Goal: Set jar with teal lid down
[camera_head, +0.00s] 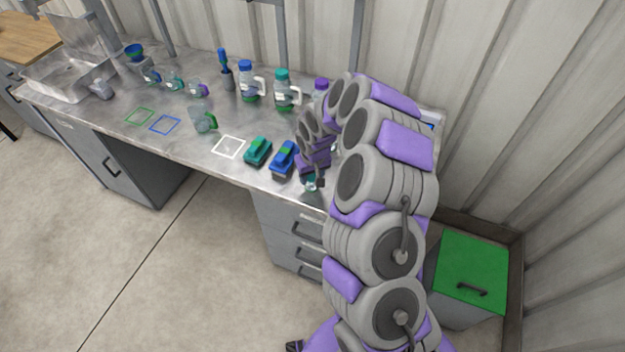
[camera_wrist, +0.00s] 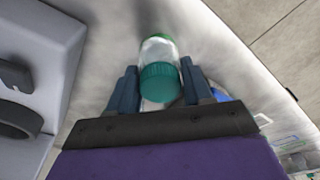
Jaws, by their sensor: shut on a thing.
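The jar with teal lid (camera_wrist: 158,83) is between the two fingers of my gripper (camera_wrist: 160,78) in the wrist view. It has a clear body, a green far end and a ribbed teal lid turned toward the camera. My gripper is shut on it. In the head view, my gripper (camera_head: 315,178) is over the front edge of the metal bench (camera_head: 190,140), right of the blue block-like object. Only a small part of the jar (camera_head: 311,185) shows there, below the fingers. I cannot tell whether the jar touches the bench top.
A teal block-like object (camera_head: 258,151) and a blue one (camera_head: 285,158) lie left of my gripper. A white square outline (camera_head: 228,146), a blue outline (camera_head: 165,125) and a green outline (camera_head: 139,116) are bare. Jugs, including a teal-lidded jug (camera_head: 285,92), stand behind.

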